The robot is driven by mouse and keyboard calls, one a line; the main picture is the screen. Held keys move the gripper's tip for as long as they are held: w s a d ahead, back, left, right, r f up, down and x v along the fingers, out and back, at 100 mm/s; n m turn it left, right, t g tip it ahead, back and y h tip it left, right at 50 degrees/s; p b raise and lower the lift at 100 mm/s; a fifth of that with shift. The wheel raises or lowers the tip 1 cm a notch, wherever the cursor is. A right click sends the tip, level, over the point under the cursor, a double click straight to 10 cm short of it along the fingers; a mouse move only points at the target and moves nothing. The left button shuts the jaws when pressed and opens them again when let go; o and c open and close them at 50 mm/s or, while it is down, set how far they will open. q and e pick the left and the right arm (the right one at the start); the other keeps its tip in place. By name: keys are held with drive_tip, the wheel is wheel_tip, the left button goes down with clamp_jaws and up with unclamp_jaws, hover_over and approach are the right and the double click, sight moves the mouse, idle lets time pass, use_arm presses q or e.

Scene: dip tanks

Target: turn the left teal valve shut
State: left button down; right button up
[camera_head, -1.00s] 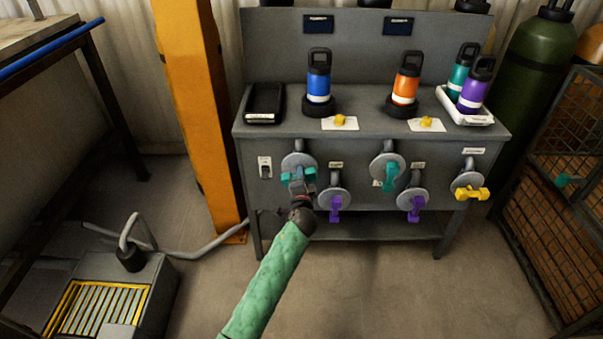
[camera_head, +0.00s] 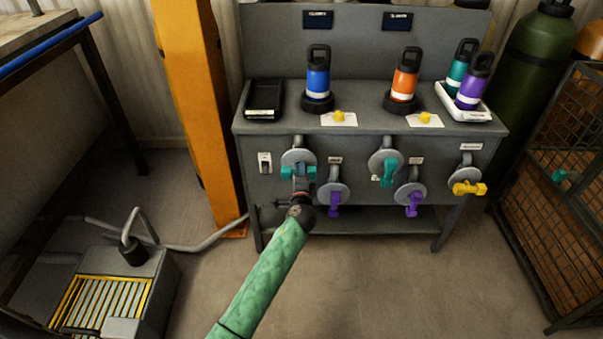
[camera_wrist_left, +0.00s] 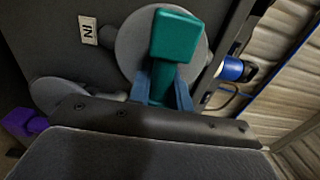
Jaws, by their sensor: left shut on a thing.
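The left teal valve (camera_head: 287,173) is at the upper left of the grey bench's front panel, on a round grey disc. My left gripper (camera_head: 302,180) is at it, and teal shows on both sides of the gripper. In the left wrist view the teal handle (camera_wrist_left: 173,37) stands out from the disc, and the blue fingers of my left gripper (camera_wrist_left: 165,85) close on its stem. The gripper partly hides the handle in the head view. My right gripper is not in view.
Another teal valve (camera_head: 390,168) is to the right. Purple valves (camera_head: 335,199) (camera_head: 414,203) hang lower, and a yellow valve (camera_head: 469,188) is at far right. Bottles, such as the blue one (camera_head: 318,80), stand on the bench. A yellow post (camera_head: 200,110) stands left of it.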

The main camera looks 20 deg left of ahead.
use_arm(q)
drive_tip(key=shift+d, duration=0.1)
drive_tip(key=c, duration=1.3)
unclamp_jaws()
drive_tip(key=shift+s+d+f, duration=0.1)
drive_tip(key=shift+s, duration=0.4)
drive_tip(key=shift+b+v, duration=0.5)
drive_tip(key=shift+v, duration=2.85)
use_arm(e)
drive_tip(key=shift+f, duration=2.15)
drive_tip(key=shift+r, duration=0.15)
